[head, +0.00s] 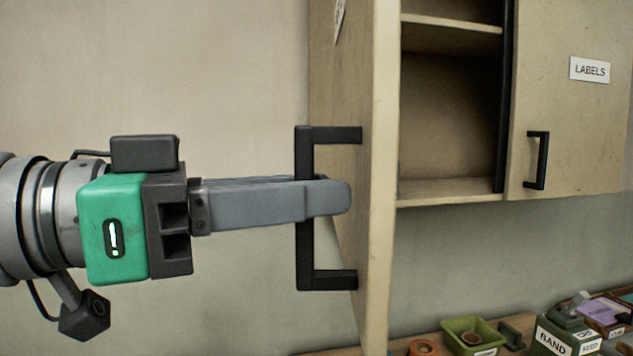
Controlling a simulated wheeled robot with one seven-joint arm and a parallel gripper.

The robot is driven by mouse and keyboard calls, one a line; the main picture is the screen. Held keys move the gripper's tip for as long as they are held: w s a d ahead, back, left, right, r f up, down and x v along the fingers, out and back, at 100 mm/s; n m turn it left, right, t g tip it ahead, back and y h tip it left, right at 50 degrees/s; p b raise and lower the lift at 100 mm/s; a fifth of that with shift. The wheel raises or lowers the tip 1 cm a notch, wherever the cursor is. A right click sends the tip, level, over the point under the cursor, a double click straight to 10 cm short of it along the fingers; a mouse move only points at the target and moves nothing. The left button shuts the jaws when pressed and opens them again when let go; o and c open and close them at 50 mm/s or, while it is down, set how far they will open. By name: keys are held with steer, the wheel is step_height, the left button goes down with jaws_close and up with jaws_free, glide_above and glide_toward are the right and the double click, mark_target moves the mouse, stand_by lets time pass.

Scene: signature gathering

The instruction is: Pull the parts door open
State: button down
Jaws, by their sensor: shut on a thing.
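The parts door (381,150) stands swung out from the wall cabinet, seen nearly edge-on in the middle of the head view. A paper label at its top left is turned too far to read. Its black bar handle (305,252) sticks out to the left. My gripper (328,196) reaches in from the left and is shut on the handle's upright bar, with its grey fingers around it. The fingers hide the middle of the bar. The cabinet compartment (450,110) behind the door is exposed and looks empty, with a shelf across it.
A closed door marked LABELS (572,110) with a black handle (537,160) is at the right. Below, a counter holds a green tray (462,333), a dark green box marked BAND (560,338), an orange ring (423,347) and other small items. The wall at left is bare.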

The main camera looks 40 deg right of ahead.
steer(key=c, duration=1.4)
jaws_free()
steer(key=shift+w, duration=0.1)
steer(key=shift+c, duration=0.2)
steer(key=shift+a, duration=0.1)
steer(key=p+v, duration=0.7)
steer(key=p, duration=0.5)
steer(key=shift+a+p, duration=0.3)
steer(key=shift+p, duration=0.1)
